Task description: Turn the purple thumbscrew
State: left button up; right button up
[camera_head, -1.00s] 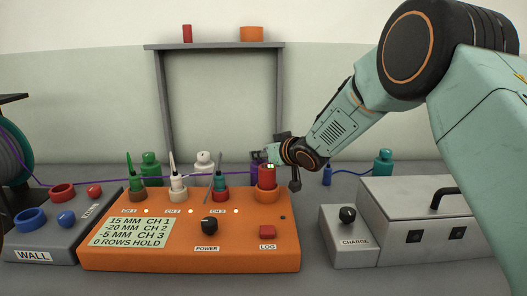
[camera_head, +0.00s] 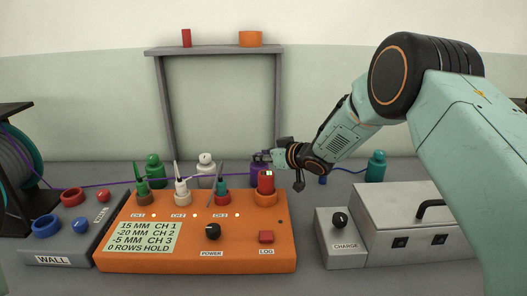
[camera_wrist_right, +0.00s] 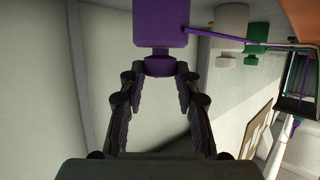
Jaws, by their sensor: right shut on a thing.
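A purple fitting (camera_head: 258,165) stands behind the orange box, partly hidden by my right gripper (camera_head: 272,158) and the red cylinder. In the right wrist view its purple body (camera_wrist_right: 161,22) fills the top middle, with the rounder purple thumbscrew (camera_wrist_right: 159,66) below it. My right gripper, also in the wrist view (camera_wrist_right: 157,72), has a fingertip at each side of the thumbscrew and is shut on it. A purple line runs from the fitting to the left. My left gripper is not in view.
The orange box (camera_head: 270,254) with knobs, labels and upright needles stands in front. A grey WALL box (camera_head: 45,244) is at left, a grey CHARGE box (camera_head: 343,245) at right. White (camera_head: 206,164), green (camera_head: 154,169) and teal (camera_head: 376,166) fittings stand behind. A grey frame (camera_head: 169,105) rises at the back.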

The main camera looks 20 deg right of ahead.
jog(key=shift+w+r, duration=0.1)
jog(key=o, duration=1.1)
jog(key=shift+f, duration=0.2)
jog(key=shift+o, duration=0.2)
jog(key=shift+r, duration=0.1)
jog(key=v, duration=1.2)
